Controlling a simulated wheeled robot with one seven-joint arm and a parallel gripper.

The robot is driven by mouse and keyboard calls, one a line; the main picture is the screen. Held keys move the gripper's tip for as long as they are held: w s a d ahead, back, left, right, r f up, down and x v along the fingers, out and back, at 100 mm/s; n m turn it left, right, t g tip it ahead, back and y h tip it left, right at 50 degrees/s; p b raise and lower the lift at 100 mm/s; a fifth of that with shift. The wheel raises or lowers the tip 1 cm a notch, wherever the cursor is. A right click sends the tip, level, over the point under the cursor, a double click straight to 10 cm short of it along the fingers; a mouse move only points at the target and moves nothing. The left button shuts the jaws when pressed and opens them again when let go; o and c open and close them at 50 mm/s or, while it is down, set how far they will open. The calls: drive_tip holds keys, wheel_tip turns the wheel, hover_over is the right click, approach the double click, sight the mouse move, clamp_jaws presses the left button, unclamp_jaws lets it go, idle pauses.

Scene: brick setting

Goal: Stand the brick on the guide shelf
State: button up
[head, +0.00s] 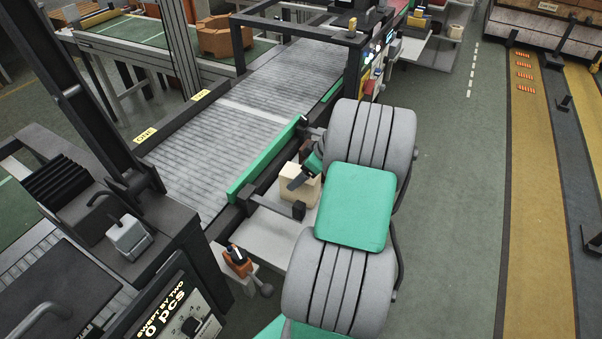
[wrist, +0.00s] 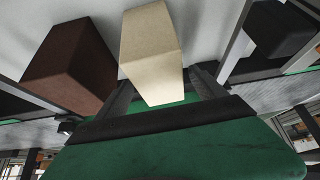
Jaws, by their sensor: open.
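A cream brick (head: 304,196) stands on a pale shelf (head: 262,237) beside the conveyor, partly covered by my gripper (head: 298,182) in the head view. In the wrist view the cream brick (wrist: 150,45) lies between the two dark fingers of my gripper (wrist: 161,88), which are open with the brick's near end between them. A dark brown brick (wrist: 68,62) is just left of it in the wrist view. I cannot tell from these frames whether this pale surface is the guide shelf. My arm hides part of the shelf in the head view.
A grey roller conveyor (head: 225,135) with a green guide rail (head: 262,165) runs left of the shelf. A small orange-and-black device (head: 237,260) is at the shelf's near end. Black frame posts stand around the conveyor. Green floor (head: 450,190) is open to the right.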

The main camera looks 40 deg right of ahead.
drive_tip(key=b+v, duration=0.2)
drive_tip(key=v, duration=1)
